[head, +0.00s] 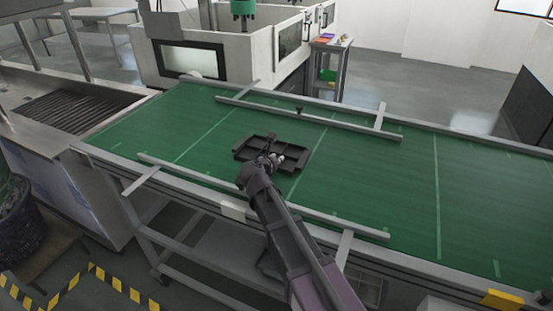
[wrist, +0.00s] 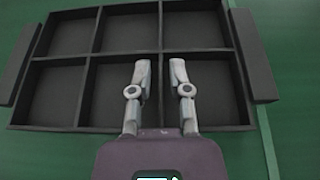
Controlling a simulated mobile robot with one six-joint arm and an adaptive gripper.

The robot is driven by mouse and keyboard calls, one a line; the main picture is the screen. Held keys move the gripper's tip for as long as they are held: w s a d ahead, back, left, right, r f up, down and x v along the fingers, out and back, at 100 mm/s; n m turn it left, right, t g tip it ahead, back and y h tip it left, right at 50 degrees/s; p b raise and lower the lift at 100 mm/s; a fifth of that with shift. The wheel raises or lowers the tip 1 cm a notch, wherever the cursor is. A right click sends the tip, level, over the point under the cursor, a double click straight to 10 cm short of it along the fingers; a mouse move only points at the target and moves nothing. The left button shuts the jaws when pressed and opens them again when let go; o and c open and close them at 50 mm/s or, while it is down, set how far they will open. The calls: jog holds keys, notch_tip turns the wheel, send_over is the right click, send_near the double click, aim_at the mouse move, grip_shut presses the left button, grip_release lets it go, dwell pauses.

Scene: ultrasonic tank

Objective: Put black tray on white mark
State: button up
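The black tray (head: 245,153), a shallow rectangle with several compartments, lies on the green belt near the middle of the head view. It fills the upper part of the wrist view (wrist: 258,55). My gripper (head: 275,158) reaches over its near side. In the wrist view my gripper's fingertips (wrist: 160,68) are apart, over the tray's near compartments, with a dark divider running between them. No contact with the divider shows. Pale lines cross the belt; one (head: 437,195) is right of the tray, another (wrist: 268,150) runs beside it. I cannot tell which is the white mark.
Grey guide rails run along the far side (head: 310,118) and near side (head: 260,193) of the belt. The belt right of the tray is clear. A white machine (head: 185,60) stands behind. A yellow piece (head: 502,300) sits at the near right edge.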

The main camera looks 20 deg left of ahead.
jog(key=shift+r, duration=0.15)
dwell(0.3)
jog(key=shift+s+r, duration=0.1)
jog(key=p+v, duration=0.4)
jog(key=v, duration=0.7)
jog(key=shift+s+r+p, duration=0.15)
jog(key=shift+s+p, duration=0.2)
jog(key=shift+p, duration=0.05)
